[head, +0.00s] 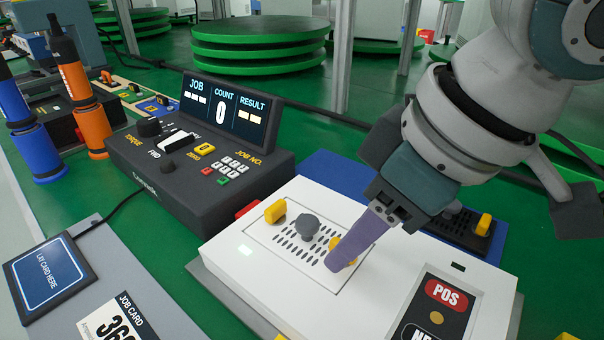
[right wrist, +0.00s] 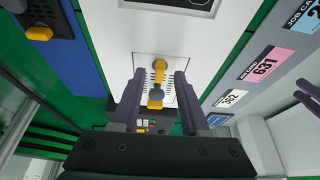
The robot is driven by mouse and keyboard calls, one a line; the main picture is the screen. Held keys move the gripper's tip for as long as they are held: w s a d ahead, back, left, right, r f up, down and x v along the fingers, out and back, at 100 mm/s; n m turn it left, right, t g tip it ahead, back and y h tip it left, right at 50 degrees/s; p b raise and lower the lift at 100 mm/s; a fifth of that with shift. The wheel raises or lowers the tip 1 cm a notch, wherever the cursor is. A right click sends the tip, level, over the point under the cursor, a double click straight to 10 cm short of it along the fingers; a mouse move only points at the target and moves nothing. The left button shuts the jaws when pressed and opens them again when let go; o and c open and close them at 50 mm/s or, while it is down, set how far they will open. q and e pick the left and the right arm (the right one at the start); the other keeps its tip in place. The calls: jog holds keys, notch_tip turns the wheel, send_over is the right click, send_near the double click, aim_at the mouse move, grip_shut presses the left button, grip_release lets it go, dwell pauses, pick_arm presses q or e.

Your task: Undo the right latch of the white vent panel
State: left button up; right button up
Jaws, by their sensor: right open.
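The white vent panel (head: 270,238) lies flat in the top of a white unit, with slots and a grey knob (head: 307,226) in its middle. Its left latch (head: 275,211) is a yellow tab at the far left edge. Its right latch (head: 334,243) is yellow and mostly hidden behind my right gripper (head: 338,264) in the head view. In the right wrist view the right latch (right wrist: 159,66) shows between the two open purple fingers of my right gripper (right wrist: 160,75); contact cannot be told. Purple fingers, apparently my left gripper's (right wrist: 308,96), show at that view's right edge.
A POS/NEG display (head: 440,305) is on the white unit, right of the panel. A dark control box (head: 200,165) stands behind left. Blue and orange drivers (head: 85,110) stand further left. A card reader pad (head: 50,275) and job card (head: 118,318) lie front left.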

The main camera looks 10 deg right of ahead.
jog(key=shift+w+a+f, duration=0.1)
jog(key=shift+f, duration=0.3)
grip_shut()
dwell(0.4)
